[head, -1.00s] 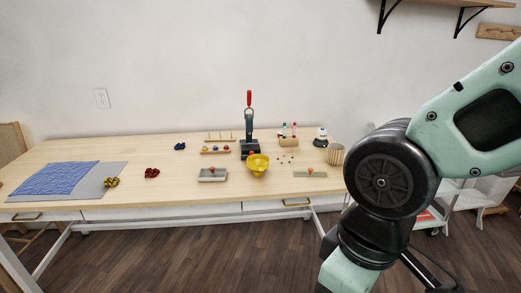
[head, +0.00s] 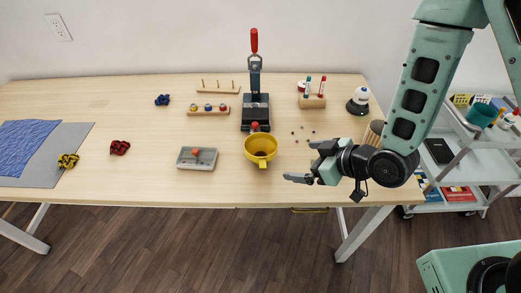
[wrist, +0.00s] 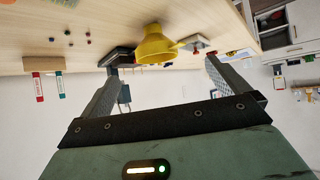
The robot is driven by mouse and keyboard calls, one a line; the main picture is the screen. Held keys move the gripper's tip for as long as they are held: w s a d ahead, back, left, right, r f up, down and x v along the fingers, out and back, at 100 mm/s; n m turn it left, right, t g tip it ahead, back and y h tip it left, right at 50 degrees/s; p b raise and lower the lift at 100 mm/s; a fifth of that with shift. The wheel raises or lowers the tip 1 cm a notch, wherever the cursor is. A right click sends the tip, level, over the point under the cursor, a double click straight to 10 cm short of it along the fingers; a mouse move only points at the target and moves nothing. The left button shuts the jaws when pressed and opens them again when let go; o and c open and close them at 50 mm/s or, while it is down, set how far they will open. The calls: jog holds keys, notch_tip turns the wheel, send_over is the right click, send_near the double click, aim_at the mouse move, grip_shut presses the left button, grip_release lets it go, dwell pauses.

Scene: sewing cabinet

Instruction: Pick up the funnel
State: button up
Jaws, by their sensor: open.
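The yellow funnel (head: 261,148) sits on the light wood table (head: 120,95), near its front edge, just in front of the black press. My gripper (head: 300,163) is to the right of the funnel, low by the table's front edge, with its fingers pointing left towards it. The fingers are apart and empty. In the wrist view the funnel (wrist: 155,46) shows beyond and between the two open fingers (wrist: 163,78), clear of both.
The black press with a red handle (head: 256,105) stands behind the funnel. A grey tray (head: 197,158) lies to its left. Small dark bits (head: 303,131) are scattered to its right. A wooden rack with tubes (head: 313,98) stands farther back. A white cart (head: 470,165) stands right of the table.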

jog(key=t+y+b, duration=0.2)
send_near(250, 142)
jog(key=shift+m, duration=0.4)
jog(key=p+x, duration=0.2)
jog(key=x, duration=0.2)
jog(key=shift+a+r, duration=0.15)
jog(key=shift+a, duration=0.05)
jog(key=shift+w+a+f, duration=0.2)
jog(key=shift+c, duration=0.3)
jog(key=c, duration=0.7)
